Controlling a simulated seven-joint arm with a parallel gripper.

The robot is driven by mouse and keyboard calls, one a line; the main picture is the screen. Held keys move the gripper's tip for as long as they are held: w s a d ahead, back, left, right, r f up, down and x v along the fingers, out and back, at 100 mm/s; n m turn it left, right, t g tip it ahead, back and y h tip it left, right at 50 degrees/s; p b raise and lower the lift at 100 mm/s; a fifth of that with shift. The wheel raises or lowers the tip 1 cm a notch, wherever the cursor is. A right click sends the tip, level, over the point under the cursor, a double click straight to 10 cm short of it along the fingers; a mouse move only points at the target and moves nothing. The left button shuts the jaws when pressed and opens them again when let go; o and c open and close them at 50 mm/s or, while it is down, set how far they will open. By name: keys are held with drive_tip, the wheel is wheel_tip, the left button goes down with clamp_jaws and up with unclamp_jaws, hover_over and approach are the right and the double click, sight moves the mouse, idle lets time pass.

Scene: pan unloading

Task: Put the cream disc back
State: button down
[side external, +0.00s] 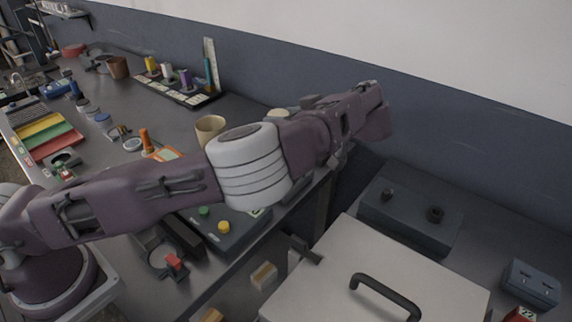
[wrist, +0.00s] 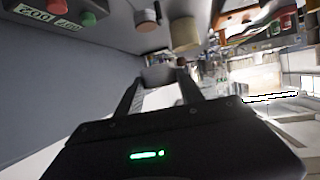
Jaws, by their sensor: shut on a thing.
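My gripper (wrist: 160,88) shows in the wrist view, its two dark fingers closed on a pale, greyish thing (wrist: 160,75). This looks like the cream disc in shade, seen partly edge-on; its full shape is not clear. In the side view my arm crosses the picture, and the fingers and what they hold are hidden behind it. A cream round thing (side external: 277,113) shows just behind the arm in the side view; I cannot tell what it is.
A scale with green and yellow buttons (side external: 223,227) sits near the bench edge below my arm. A tan cup (side external: 210,128) stands behind the arm. A pale lidded box with a black handle (side external: 385,295) is at the lower right, beside a dark grey block (side external: 410,222).

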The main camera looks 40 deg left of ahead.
drive_tip(key=d, duration=0.1)
drive_tip(key=s+d, duration=0.1)
drive_tip(key=d, duration=0.1)
drive_tip(key=shift+s+f, duration=0.15)
drive_tip(key=shift+s, duration=0.1)
drive_tip(key=shift+g, duration=0.3)
wheel_tip(320, 180, down, 10)
drive_tip(key=shift+r, duration=0.15)
drive_tip(key=c, duration=0.7)
unclamp_jaws()
drive_tip(key=shift+c, duration=0.2)
